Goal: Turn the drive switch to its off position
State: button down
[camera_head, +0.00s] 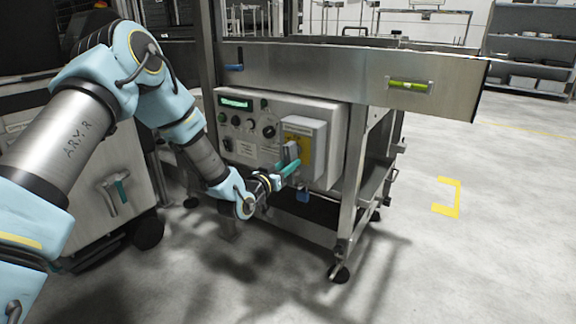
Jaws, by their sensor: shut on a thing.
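The drive switch (291,150) is a grey handle on a yellow plate (305,155), on a light grey box (300,128) at the right end of the control panel. My gripper (290,166) reaches it from the lower left, with its teal fingers at the handle's lower end. It is shut on the handle, though the fingers hide the exact contact. The handle looks close to upright. Any position marks on the plate are too small to read.
The control panel (243,150) carries several knobs and a green display. A blue padlock-like item (303,195) hangs below the switch box. A steel trough (335,75) juts out above, and a frame leg (352,190) stands to the right.

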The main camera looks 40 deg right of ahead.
jog(key=n, duration=0.3)
jog(key=shift+s, duration=0.4)
jog(key=n, duration=0.5)
jog(key=shift+s+d+r, duration=0.15)
jog(key=shift+s+r, duration=0.25)
jog(key=n, duration=0.3)
jog(key=shift+s+d+r+n, duration=0.1)
jog(key=shift+s+r+n, duration=0.15)
jog(key=shift+r+n, duration=0.1)
jog(key=n, duration=0.2)
jog(key=r+n, duration=0.1)
jog(key=n, duration=0.1)
jog(key=shift+s+n, duration=0.1)
jog(key=shift+n, duration=0.15)
jog(key=c, duration=0.6)
grip_release()
jog(key=shift+r, duration=0.1)
jog(key=shift+c, duration=0.2)
